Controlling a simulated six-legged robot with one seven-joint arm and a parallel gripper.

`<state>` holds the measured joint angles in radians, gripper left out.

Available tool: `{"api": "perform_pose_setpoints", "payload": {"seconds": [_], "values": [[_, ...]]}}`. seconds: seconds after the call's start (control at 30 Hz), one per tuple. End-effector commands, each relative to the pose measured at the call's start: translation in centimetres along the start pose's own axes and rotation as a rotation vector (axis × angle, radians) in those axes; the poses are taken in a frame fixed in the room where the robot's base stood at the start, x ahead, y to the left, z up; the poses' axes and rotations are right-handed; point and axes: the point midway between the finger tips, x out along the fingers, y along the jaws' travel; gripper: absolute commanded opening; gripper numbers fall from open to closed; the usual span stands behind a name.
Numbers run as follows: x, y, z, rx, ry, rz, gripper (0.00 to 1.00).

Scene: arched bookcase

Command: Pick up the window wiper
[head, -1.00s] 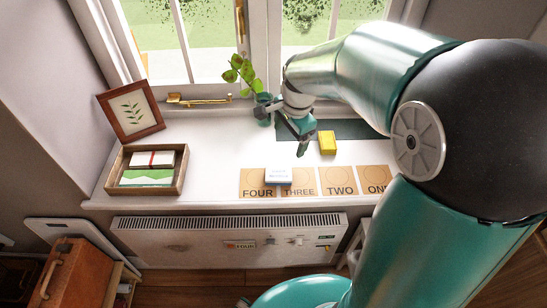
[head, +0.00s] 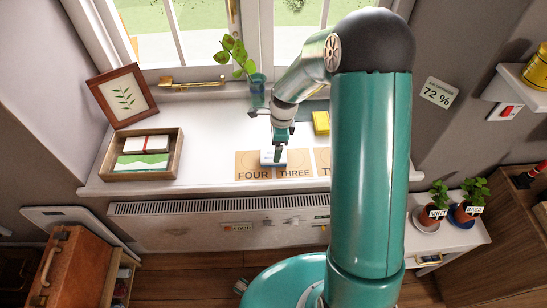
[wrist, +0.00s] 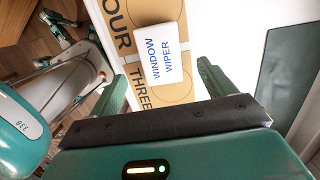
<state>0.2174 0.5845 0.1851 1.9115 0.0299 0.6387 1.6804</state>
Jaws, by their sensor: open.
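The window wiper (head: 267,158) is a small white block with a blue edge, lying across the FOUR and THREE cards on the white sill. In the wrist view its white top (wrist: 162,55) reads "WINDOW WIPER" in blue. My gripper (head: 278,154) points down close to the block and hides part of it in the head view. In the wrist view the green fingers of my gripper (wrist: 163,85) are apart and empty, with the block beyond the gap between them. The exact height of the fingertips above the block cannot be told.
A yellow block (head: 321,122) stands on a dark mat to the right. A plant in a glass vase (head: 257,90) is behind my gripper. A wooden tray (head: 177,168) and a picture frame (head: 149,100) are at the left. A radiator (head: 160,229) is below the sill.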

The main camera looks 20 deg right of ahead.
Motion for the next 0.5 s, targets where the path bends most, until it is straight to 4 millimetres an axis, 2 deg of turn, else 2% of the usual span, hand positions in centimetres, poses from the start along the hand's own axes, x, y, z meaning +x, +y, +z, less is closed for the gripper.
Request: {"api": "perform_pose_setpoints", "payload": {"seconds": [0.17,0.5], "values": [[1.3,0.0,0.0,0.001,-0.001,0.000,0.82],[5.8,-0.1,-0.1,-0.001,0.000,0.000,0.82]]}}
